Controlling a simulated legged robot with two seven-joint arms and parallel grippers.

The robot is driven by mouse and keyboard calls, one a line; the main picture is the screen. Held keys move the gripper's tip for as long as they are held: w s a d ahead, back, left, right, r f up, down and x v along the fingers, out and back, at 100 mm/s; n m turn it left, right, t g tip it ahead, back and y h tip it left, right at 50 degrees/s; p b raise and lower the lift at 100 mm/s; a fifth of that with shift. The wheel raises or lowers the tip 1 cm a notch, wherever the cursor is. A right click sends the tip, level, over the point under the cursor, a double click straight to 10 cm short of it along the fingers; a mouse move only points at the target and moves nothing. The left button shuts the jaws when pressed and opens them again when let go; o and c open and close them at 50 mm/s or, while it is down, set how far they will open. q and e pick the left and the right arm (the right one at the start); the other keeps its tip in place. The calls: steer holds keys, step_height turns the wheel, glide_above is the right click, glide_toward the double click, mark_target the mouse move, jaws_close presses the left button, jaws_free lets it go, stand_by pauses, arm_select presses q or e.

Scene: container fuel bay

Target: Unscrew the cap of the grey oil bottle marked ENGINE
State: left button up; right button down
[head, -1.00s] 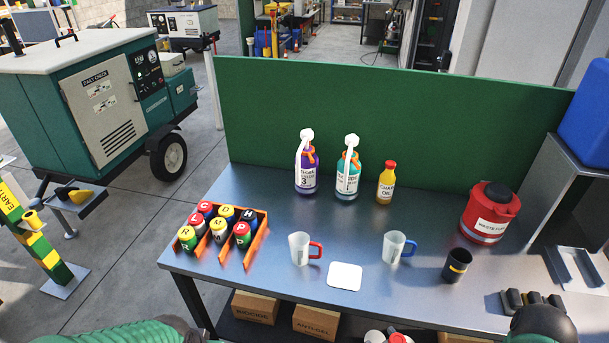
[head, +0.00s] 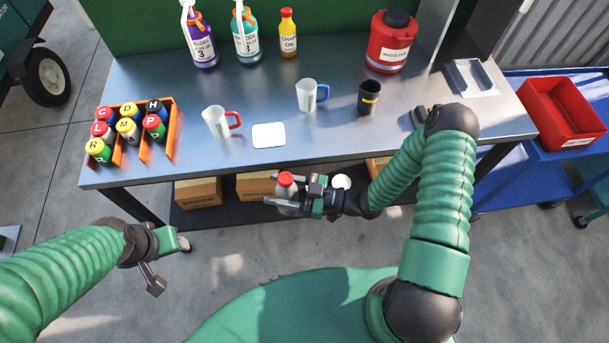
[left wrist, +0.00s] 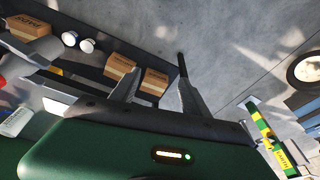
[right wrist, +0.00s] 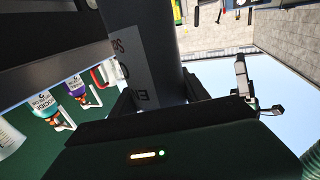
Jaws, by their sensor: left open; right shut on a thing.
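A grey bottle with a red cap (head: 286,180) is held in front of the bench's front edge, roughly upright. My right gripper (head: 302,198) is shut around its body from the right, leaving the cap clear on top. In the right wrist view the bottle (right wrist: 150,50) fills the middle, with a grey label whose lettering is only partly visible. My left gripper (head: 168,265) is to the lower left of the bottle in the head view, apart from it and empty. The left wrist view shows its fingers (left wrist: 157,90) spread open over the floor.
The bench (head: 180,95) carries purple and teal bottles, a chain oil bottle (head: 288,35), two mugs, a dark cup, a red waste can (head: 390,42) and an orange rack (head: 172,128). Boxes (head: 198,192) and white-topped items sit on the lower shelf. Floor before the bench is clear.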

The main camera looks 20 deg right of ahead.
arm_select(q)
steer(key=shift+w, duration=0.15)
steer(key=shift+c, duration=0.3)
step_height(320, 180, up, 7)
steer(key=m+g, duration=0.3)
steer(key=m, duration=2.7)
glide_above(287, 195)
steer(key=w+a, duration=0.2)
steer(key=w, duration=0.1)
step_height(287, 195, down, 8)
steer(key=shift+a+r, duration=0.1)
steer(key=shift+a, duration=0.05)
arm_select(e)
steer(key=a+g, duration=0.1)
steer(key=a+n+g+y, duration=0.1)
steer(key=a+n+g, duration=0.1)
steer(key=a, duration=0.1)
steer(key=shift+w+f+y, duration=0.25)
steer(key=shift+y, duration=0.05)
arm_select(q)
steer(key=shift+c, duration=0.3)
